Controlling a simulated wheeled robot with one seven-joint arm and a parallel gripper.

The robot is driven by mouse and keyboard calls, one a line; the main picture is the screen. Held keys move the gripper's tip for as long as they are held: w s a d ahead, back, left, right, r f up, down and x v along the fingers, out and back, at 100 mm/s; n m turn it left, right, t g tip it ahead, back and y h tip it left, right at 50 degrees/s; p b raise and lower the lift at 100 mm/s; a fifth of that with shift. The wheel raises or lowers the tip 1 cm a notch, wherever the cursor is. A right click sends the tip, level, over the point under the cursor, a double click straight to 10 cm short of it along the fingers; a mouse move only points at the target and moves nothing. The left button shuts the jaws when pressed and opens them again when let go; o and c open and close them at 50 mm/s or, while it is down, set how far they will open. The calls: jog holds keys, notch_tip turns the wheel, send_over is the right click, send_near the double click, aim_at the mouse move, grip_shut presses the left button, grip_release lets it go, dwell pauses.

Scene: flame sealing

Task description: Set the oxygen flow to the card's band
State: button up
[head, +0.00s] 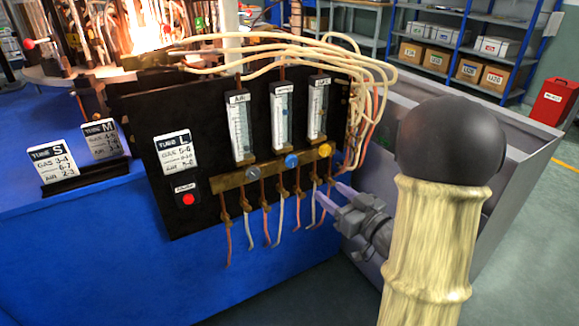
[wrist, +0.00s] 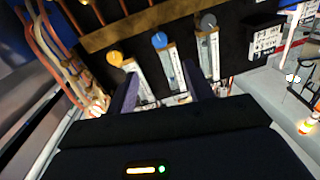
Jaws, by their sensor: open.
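Three flow tubes stand on a black panel (head: 215,130) in the head view. The middle tube (head: 281,117) has a blue knob (head: 291,160) below it; its label is too small to read surely. A grey knob (head: 252,173) is to its left and a yellow knob (head: 325,149) to its right. The tube L card (head: 176,152) is on the panel's left; its middle line is hard to read. My gripper (head: 330,195) is open and empty, low and right of the knobs. In the wrist view, the blue knob (wrist: 159,40) shows beyond the open fingers (wrist: 162,85), apart from them.
Thin hoses (head: 277,225) hang below the brass bar, near my fingers. Pale hoses (head: 365,80) loop down the panel's right side. A red button (head: 188,199) sits below the card. Tube S and M cards (head: 58,163) stand at left. A flame burns (head: 150,35) behind the panel.

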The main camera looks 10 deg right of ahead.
aim_at(293, 163)
jog(key=b+x, duration=0.3)
jog(key=x, duration=1.4)
jog(key=shift+d, duration=0.1)
jog(key=c, duration=0.9)
